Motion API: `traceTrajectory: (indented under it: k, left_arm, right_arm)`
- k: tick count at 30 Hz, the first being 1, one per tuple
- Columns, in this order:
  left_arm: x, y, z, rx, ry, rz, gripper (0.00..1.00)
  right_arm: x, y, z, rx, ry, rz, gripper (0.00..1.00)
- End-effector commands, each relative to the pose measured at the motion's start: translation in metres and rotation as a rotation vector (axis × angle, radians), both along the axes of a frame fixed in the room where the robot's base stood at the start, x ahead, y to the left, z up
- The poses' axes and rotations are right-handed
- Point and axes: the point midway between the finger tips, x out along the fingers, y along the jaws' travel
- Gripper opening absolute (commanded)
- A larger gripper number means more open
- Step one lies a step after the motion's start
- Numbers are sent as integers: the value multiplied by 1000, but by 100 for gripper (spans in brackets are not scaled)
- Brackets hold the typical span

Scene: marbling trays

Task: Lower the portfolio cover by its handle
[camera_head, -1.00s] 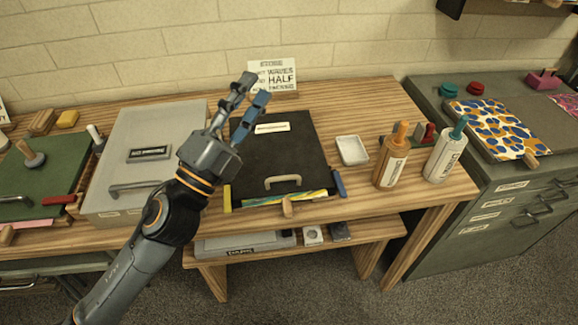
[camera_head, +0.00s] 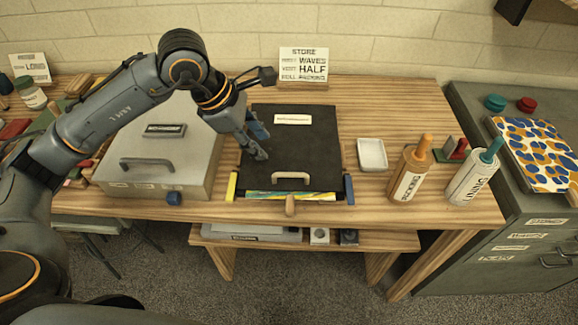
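The black portfolio cover (camera_head: 318,148) lies nearly flat on the wooden table, with a white label near its back. A strip of colourful marbled sheet (camera_head: 270,195) shows under its front edge. The cover's pale handle (camera_head: 291,176) is near the front edge. My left gripper (camera_head: 262,143) points down over the cover's left part, behind and left of the handle. Its fingers look spread, and nothing shows between them. It is apart from the handle; whether it touches the cover I cannot tell. My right gripper is not in view.
A grey lidded box (camera_head: 190,160) stands left of the portfolio. A small white tray (camera_head: 372,155), an orange-topped bottle (camera_head: 410,168) and a teal-topped bottle (camera_head: 474,175) stand to the right. A sign (camera_head: 303,65) stands behind. The table behind the white tray is clear.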

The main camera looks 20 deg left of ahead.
Motion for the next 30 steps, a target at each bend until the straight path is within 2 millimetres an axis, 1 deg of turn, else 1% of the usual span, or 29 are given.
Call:
traceTrajectory:
  k: [5,8,12,18,24,30]
  left_arm:
    - [7,-11,-27,-4,8,-3,35]
    - [12,-19,-47,-5,9,-3,35]
    - [21,-29,-73,-7,7,-3,35]
    - [31,-39,-103,-7,4,-3,35]
    - [35,-43,-117,-5,2,-2,35]
    - [36,-43,-119,-5,2,-2,35]
  right_arm:
    - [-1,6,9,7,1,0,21]
    - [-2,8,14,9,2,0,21]
    - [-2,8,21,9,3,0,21]
    - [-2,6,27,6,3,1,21]
    - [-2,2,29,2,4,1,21]
    - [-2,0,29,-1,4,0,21]
